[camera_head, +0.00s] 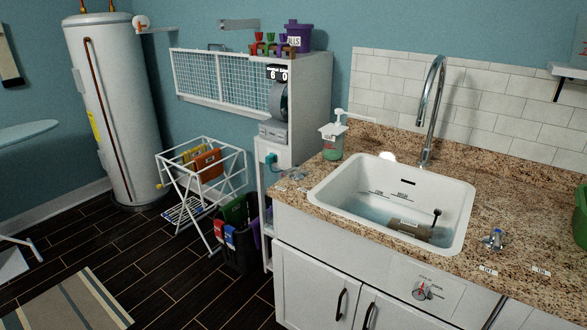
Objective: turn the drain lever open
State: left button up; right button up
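A round dial with a small lever (421,292) and a reddish mark is on the white cabinet front below the sink, with small print above it that is too small to read. It looks like the drain lever, but I cannot be sure of this or of its setting. The white sink (330,199) above it holds bluish water. A grey-brown block with a label (408,228) lies in the water, with a dark upright stick with a knob (436,217) at its right end. Neither of my grippers is in view.
A chrome faucet (430,115) stands behind the sink. A soap bottle (332,140) is at its left, and a blue-topped valve (494,239) at its right on the granite counter (530,215). A white rack (200,175) stands left. The dark floor (180,270) before the cabinet is clear.

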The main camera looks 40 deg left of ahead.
aim_at(296, 169)
jog(key=j+u, duration=0.15)
jog(key=j, duration=0.3)
jog(key=j+u, duration=0.15)
jog(key=j, duration=0.25)
jog(key=i+j+u, duration=0.1)
jog(key=j, duration=0.35)
jog(key=i+j+u, duration=0.15)
jog(key=j, duration=0.25)
jog(key=i+j+u, duration=0.15)
jog(key=j, duration=0.25)
jog(key=k, duration=0.05)
